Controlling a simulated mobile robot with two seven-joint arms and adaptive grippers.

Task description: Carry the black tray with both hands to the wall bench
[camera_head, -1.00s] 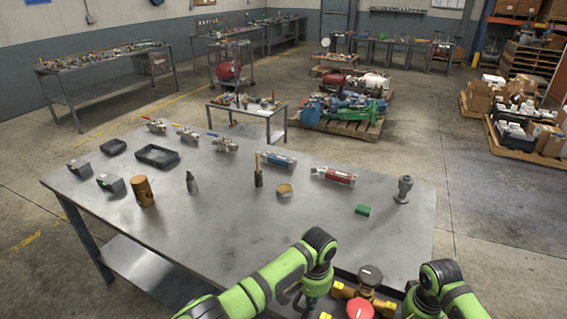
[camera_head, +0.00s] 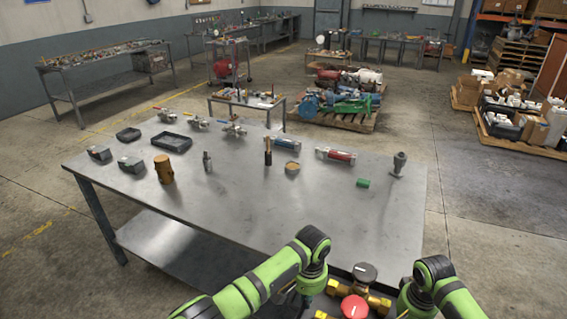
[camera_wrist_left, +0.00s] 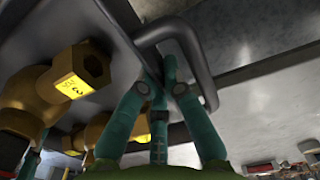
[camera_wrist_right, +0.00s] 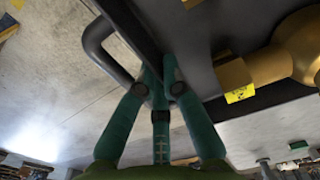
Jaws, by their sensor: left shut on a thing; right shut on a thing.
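The black tray (camera_wrist_left: 126,32) is held in front of me at the bottom of the head view, mostly hidden there by my arms and its load. It carries brass valves (camera_head: 379,302), one with a red knob (camera_head: 353,307) and one with a dark knob (camera_head: 364,273). My left gripper (camera_wrist_left: 158,78) is shut on the tray's bar handle (camera_wrist_left: 207,70). My right gripper (camera_wrist_right: 160,77) is shut on the opposite handle (camera_wrist_right: 97,42). A long bench (camera_head: 110,87) with small parts on it stands along the left wall.
A large steel table (camera_head: 235,215) stands just ahead, holding a small dark tray (camera_head: 187,151), a brown cylinder (camera_head: 164,170) and other parts. A low table (camera_head: 236,103) and a loaded pallet (camera_head: 345,122) stand beyond. Floor is open left and right of the steel table.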

